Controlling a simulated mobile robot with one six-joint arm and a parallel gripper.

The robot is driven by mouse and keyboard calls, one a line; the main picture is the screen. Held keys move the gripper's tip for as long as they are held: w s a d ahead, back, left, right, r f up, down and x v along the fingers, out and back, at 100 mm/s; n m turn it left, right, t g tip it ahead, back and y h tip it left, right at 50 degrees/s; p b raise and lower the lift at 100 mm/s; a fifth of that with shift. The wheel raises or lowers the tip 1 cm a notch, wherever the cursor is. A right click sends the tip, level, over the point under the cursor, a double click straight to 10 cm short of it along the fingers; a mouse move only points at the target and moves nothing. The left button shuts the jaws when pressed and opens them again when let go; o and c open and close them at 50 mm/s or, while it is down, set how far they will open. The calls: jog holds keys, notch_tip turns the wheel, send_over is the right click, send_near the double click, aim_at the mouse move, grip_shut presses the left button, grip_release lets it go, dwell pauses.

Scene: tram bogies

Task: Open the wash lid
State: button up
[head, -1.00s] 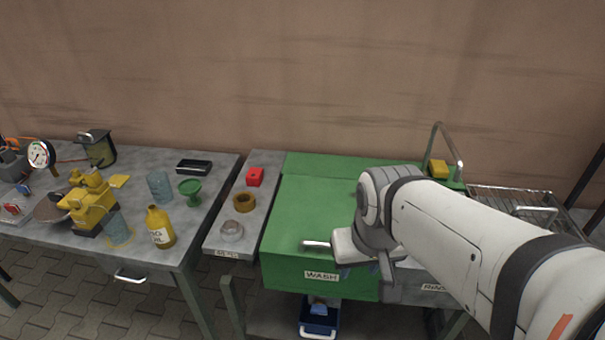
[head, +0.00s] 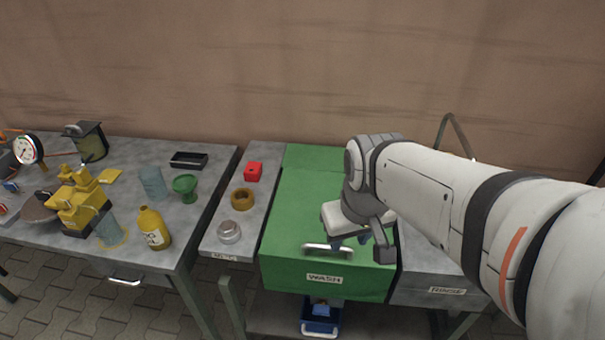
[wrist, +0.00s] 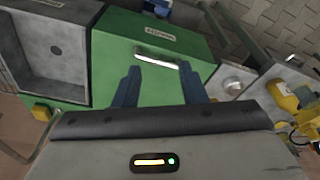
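The wash lid (head: 305,215) is a green box cover, lying shut, with a WASH label (head: 324,279) on its front. Its pale bar handle (head: 328,250) runs along the front edge. The lid (wrist: 112,50) and handle (wrist: 157,60) also show in the wrist view. My gripper (head: 351,241) is above the front of the lid, close to the handle. In the wrist view, the blue fingers of my gripper (wrist: 159,70) are spread apart, with the handle between and just beyond their tips. Nothing is held. I cannot tell whether a finger touches the handle.
The grey rinse basin (wrist: 48,50) adjoins the wash box. On the other side is a grey shelf (head: 225,246) with a red block (head: 254,172), a brown ring (head: 242,198) and a clear ring (head: 229,232). A yellow bottle (head: 153,229) stands on the left table. A blue bin (head: 320,320) is below.

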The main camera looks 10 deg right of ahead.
jog(key=w+f+n+g, duration=0.3)
jog(key=w+f+n, duration=0.1)
jog(key=w+n, duration=0.4)
jog(key=n+g, duration=0.2)
jog(key=n, duration=0.3)
send_over(325, 240)
jog(key=s, duration=0.3)
jog(key=w+x, duration=0.1)
jog(key=x, duration=0.6)
jog(key=shift+y, duration=0.3)
jog(key=x, duration=0.5)
jog(key=w+p+x, duration=0.1)
jog(key=x, duration=0.1)
jog(key=shift+a+f, duration=0.3)
jog(key=shift+a, duration=0.1)
jog(key=shift+t, duration=0.3)
jog(key=shift+c, duration=0.4)
grip_shut()
